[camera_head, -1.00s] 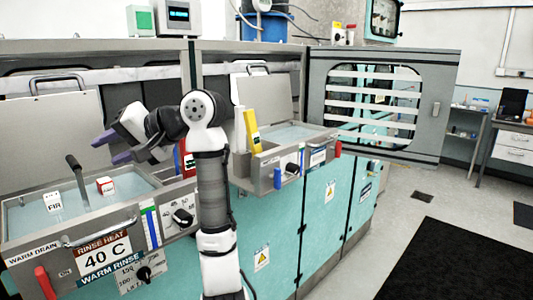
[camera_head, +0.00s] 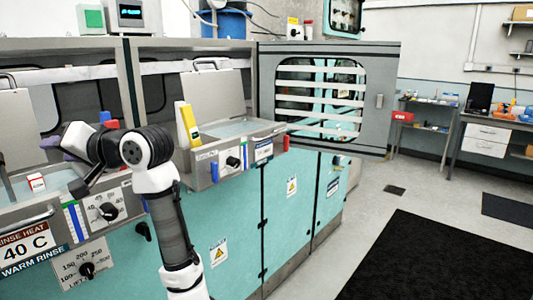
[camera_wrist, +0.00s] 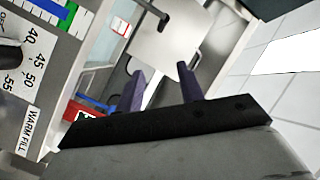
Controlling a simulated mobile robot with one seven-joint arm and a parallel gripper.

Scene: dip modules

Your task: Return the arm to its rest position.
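My arm rises at the left of the head view, bent at a white and black joint. My gripper (camera_head: 60,148) is at its far left end, above the left rinse tank, partly hidden by my own links. In the wrist view my gripper (camera_wrist: 162,75) has two purple fingers standing apart with nothing between them. It is open and empty.
The left tank (camera_head: 70,182) holds a small red and white box (camera_head: 36,182). The right tank (camera_head: 235,130) has a yellow object (camera_head: 188,124) at its left. A slatted door (camera_head: 380,125) stands open. Floor at right is clear around a black mat (camera_head: 430,260).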

